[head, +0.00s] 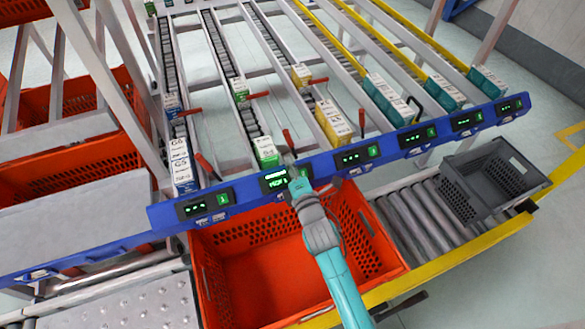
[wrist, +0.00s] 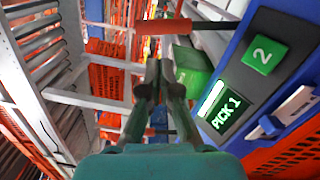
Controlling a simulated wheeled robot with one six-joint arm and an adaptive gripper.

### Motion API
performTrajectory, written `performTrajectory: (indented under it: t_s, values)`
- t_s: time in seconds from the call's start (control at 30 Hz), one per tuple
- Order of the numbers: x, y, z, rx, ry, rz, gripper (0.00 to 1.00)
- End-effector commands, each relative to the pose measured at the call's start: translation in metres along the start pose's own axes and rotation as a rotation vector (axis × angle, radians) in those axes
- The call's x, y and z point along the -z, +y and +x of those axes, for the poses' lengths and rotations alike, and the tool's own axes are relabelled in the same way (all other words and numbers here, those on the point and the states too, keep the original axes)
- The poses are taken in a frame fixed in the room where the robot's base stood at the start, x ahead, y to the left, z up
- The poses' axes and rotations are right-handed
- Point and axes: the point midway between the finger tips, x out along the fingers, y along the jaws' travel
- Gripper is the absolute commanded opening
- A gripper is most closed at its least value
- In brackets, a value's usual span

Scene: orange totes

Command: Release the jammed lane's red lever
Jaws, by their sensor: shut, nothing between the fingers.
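My gripper (head: 290,158) is shut and empty, just above the blue front rail (head: 235,196) by the lane with the lit display. In the wrist view its two fingers (wrist: 163,72) are together, below a red lever (wrist: 165,26) that crosses ahead of them; whether they touch is unclear. In the head view a red lever (head: 287,138) stands just beyond the gripper tip. A green and white box (head: 266,151) sits at the front of this lane, beside the gripper. The lane display (wrist: 226,110) reads PICK 1, with a green 2 button (wrist: 262,54) beside it.
Another red lever (head: 207,166) stands by a white and blue box (head: 181,165) in the left lane. A yellow box (head: 332,122) fills the lane to the right. An orange tote (head: 240,290) lies below my arm; a grey crate (head: 490,182) is on the rollers at right.

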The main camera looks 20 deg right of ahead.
Motion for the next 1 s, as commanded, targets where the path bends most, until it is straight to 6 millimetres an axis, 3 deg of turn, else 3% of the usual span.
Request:
performTrajectory:
  t_s: [0.2,0.4,1.0]
  values:
    - [0.000,0.001,0.035,-0.001,-0.001,0.000,0.00]
    - [0.000,0.000,0.052,-0.001,-0.001,-0.001,0.00]
    - [-0.002,0.001,0.057,0.000,-0.001,0.015,0.00]
